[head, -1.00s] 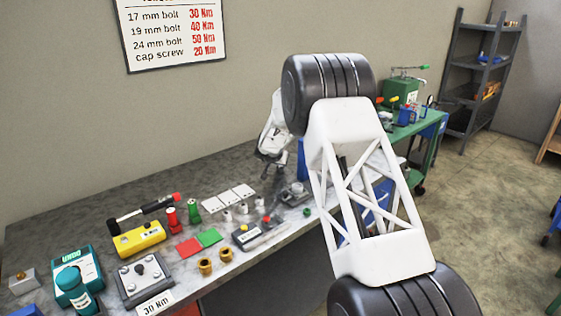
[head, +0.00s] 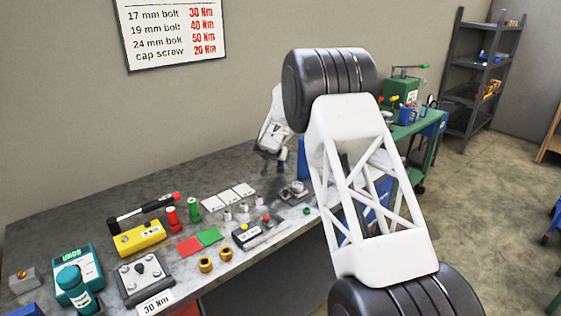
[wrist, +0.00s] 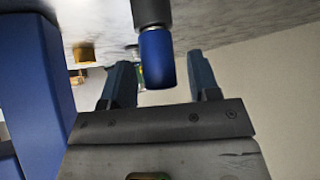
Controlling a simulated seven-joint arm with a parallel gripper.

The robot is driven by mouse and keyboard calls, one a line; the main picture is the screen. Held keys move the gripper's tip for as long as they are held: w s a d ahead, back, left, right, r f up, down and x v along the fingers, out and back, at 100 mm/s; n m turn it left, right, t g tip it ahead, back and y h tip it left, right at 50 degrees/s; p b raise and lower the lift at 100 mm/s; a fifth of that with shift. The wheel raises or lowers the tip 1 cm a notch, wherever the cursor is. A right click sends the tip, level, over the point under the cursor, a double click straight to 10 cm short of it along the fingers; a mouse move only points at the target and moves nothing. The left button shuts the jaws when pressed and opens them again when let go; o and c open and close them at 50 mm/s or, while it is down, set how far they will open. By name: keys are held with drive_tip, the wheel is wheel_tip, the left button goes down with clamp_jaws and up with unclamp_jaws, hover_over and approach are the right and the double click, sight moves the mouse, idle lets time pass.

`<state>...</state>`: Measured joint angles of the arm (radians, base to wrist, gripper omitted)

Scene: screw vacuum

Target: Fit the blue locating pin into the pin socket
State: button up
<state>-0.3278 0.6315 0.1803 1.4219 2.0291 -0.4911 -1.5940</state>
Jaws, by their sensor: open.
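A blue cylinder with a dark grey upper part, which looks like the blue locating pin (wrist: 157,62), shows in the wrist view between the two fingertips of my gripper (wrist: 160,78). The fingers stand apart, with a visible gap on each side of it. I cannot tell what the grey part joins. In the head view my gripper (head: 272,157) is small, above the back right of the bench, with a small blue spot beside it. A grey metal fixture (head: 294,191) sits on the bench below; I cannot tell whether it is the pin socket.
The bench (head: 95,195) carries a yellow box (head: 138,238), red and green pads (head: 190,245), brass bushings (head: 205,265) and a grey bolt plate (head: 146,280). A tall blue panel (wrist: 38,85) stands close at the left in the wrist view.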

drive_tip(key=v, duration=1.1)
drive_tip(key=shift+r, duration=0.2)
drive_tip(key=shift+s, duration=0.15)
idle(0.4)
drive_tip(key=s+d+r+n+t+y, duration=0.1)
drive_tip(key=s+d+r+y, duration=0.1)
drive_tip(key=s+d+r, duration=0.3)
drive_tip(key=s+d+r+n+t+y, duration=0.1)
drive_tip(key=s+r, duration=0.3)
drive_tip(key=r, duration=0.4)
drive_tip(key=s+d+r+t+y, duration=0.1)
drive_tip(key=s+d+r+y, duration=0.1)
drive_tip(key=s+d+r, duration=0.3)
drive_tip(key=s+d+r+n+y, duration=0.2)
drive_tip(key=s+r, duration=0.3)
drive_tip(key=s, duration=0.3)
drive_tip(key=s+d+f+g+h, duration=0.1)
drive_tip(key=s+d+f+g, duration=0.2)
drive_tip(key=s, duration=1.2)
drive_tip(key=s+d+f+g+h, duration=0.2)
drive_tip(key=s+d, duration=0.7)
drive_tip(key=s, duration=0.7)
drive_tip(key=s+d+f+g+h, duration=0.1)
drive_tip(key=s+d+f+g, duration=0.3)
drive_tip(key=s, duration=1.2)
drive_tip(key=shift+s+d+f+m, duration=0.2)
drive_tip(key=shift+d+f+m, duration=0.1)
drive_tip(key=shift+d, duration=0.8)
